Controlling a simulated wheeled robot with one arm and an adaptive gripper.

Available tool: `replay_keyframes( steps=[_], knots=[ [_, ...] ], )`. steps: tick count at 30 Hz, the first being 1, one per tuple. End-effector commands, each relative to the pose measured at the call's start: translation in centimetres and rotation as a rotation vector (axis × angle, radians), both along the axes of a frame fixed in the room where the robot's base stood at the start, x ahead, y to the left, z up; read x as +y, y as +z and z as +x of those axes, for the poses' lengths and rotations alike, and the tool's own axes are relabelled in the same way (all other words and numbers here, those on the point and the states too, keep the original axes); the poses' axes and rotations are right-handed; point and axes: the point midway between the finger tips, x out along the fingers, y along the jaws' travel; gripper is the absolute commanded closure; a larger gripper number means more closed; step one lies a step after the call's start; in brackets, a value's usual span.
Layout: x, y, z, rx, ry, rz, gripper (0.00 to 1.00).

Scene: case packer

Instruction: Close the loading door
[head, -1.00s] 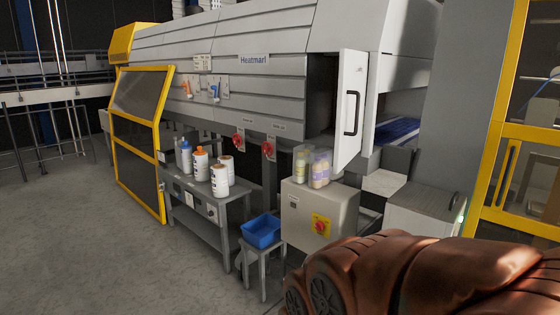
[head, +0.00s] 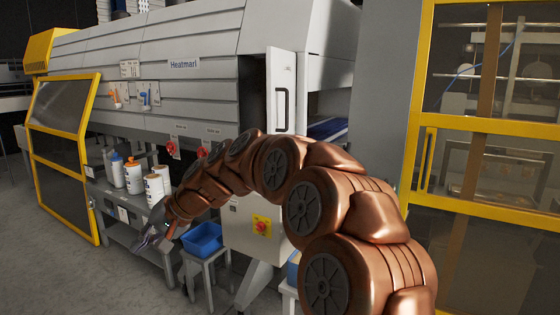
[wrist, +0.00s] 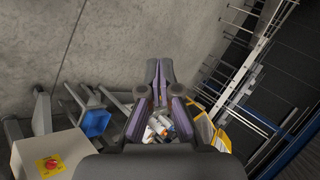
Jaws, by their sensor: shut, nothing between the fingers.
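The loading door (head: 286,70) is a white panel with a black bar handle (head: 279,108). It stands swung open at the right end of the grey Heatmarl machine (head: 185,45), with a dark opening to its left. My copper arm curves across the head view in front of the door's lower part. My gripper (head: 143,243) is at the lower left, low in front of the bench and well away from the door. In the wrist view the gripper (wrist: 158,78) has its purple-lined fingers shut and empty. The door does not show in the wrist view.
A blue bin (head: 203,238) sits on a small stool near my gripper. Several white bottles (head: 133,177) stand on the bench. A grey control box with a red button (head: 262,225) is below the door. A yellow-framed guard (head: 430,150) stands at right. The floor at lower left is clear.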

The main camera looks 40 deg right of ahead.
Motion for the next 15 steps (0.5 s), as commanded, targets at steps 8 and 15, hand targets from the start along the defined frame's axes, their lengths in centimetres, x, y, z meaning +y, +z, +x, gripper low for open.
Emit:
replay_keyframes(
  steps=[8, 15],
  knots=[
    [-13.7, 3.1, 10.8, -0.186, -0.318, 0.218, 1.00],
    [-30.0, 4.1, 15.0, -0.353, -0.617, 0.350, 1.00]
  ],
)
